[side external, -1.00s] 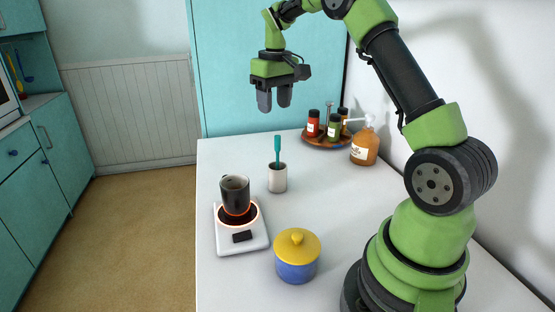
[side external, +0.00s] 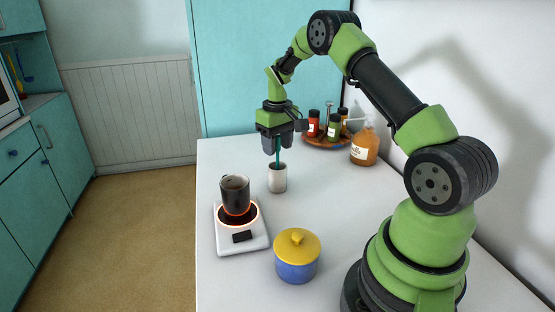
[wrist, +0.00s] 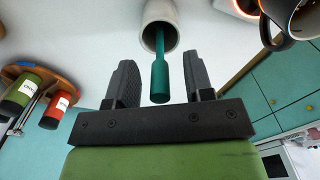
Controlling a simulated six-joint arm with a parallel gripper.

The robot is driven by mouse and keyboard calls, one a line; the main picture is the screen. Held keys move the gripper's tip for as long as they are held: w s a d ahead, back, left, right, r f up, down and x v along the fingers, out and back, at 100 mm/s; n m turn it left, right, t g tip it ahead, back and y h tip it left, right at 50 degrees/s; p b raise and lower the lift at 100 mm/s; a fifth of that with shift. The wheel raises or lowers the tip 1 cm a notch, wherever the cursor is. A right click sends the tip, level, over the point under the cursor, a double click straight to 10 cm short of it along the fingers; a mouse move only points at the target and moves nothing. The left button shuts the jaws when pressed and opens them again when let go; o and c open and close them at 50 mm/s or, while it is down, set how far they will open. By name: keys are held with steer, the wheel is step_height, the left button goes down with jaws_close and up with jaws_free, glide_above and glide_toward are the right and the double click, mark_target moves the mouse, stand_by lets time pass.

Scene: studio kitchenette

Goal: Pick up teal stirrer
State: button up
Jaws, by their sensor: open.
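The teal stirrer (side external: 278,151) stands upright in a white cup (side external: 277,179) on the white counter. In the wrist view the stirrer (wrist: 159,75) rises out of the cup (wrist: 158,14), with its thick handle end between my fingers. My gripper (side external: 278,148) is above the cup with its fingers pointing down around the top of the stirrer. In the wrist view my gripper (wrist: 160,82) is open, with a gap on both sides of the handle.
A dark mug (side external: 235,193) sits on a glowing white warmer (side external: 241,240) at front left of the cup. A blue pot with yellow lid (side external: 297,257) is nearer the front. A round wooden tray (side external: 318,143) with several bottles and an amber pump bottle (side external: 365,147) stand behind right.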

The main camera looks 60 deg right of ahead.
jaws_close()
